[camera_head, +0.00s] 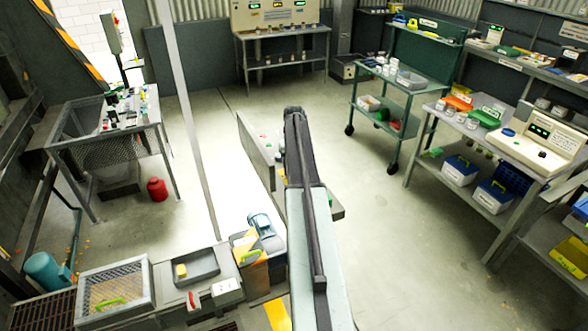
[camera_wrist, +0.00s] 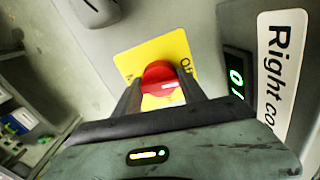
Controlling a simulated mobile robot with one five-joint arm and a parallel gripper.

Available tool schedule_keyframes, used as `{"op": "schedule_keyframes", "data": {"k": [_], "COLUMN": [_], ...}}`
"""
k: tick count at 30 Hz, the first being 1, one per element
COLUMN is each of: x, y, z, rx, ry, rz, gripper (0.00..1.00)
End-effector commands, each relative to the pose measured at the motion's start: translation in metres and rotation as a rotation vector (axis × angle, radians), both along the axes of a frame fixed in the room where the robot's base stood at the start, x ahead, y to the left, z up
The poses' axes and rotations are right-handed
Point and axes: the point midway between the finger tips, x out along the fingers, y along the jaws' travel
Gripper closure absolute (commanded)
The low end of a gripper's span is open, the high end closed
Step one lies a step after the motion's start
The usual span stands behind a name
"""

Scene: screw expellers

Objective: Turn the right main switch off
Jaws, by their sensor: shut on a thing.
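In the wrist view, a round red switch knob (camera_wrist: 158,74) sits on a yellow square plate (camera_wrist: 152,54) on a grey panel. My gripper (camera_wrist: 160,84) has its two dark fingers on either side of the knob and is shut on it. A white mark shows on the knob's lower right side. Lettering that seems to read "Off" is at the plate's right; the left lettering is partly hidden by a finger. A label starting "Right co" (camera_wrist: 283,75) is to the right. In the head view, my arm hides the knob.
A small display with green characters (camera_wrist: 237,80) is beside the label. In the head view, a grey panel edge (camera_head: 256,150) stands left of my arm. Benches and a green cart (camera_head: 392,90) stand at the right. Open floor (camera_head: 370,225) lies right of my arm.

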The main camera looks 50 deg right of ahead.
Motion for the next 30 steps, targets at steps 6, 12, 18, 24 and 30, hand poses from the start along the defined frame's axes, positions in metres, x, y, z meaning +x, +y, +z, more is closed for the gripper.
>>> {"op": "schedule_keyframes", "data": {"k": [6, 12, 18, 24, 30], "x": [-0.0007, -0.0007, -0.0008, -0.0006, -0.0006], "y": [0.0003, 0.0004, 0.0005, 0.0005, 0.0004], "z": [-0.0002, -0.0002, -0.0002, -0.0002, -0.0002], "rx": [0.0, 0.0, 0.001, 0.001, 0.0], "ry": [0.004, 0.004, 0.003, 0.003, 0.002], "rz": [0.102, 0.151, 0.165, 0.166, 0.165], "gripper": [0.92, 0.92, 0.92, 0.92, 0.3]}}
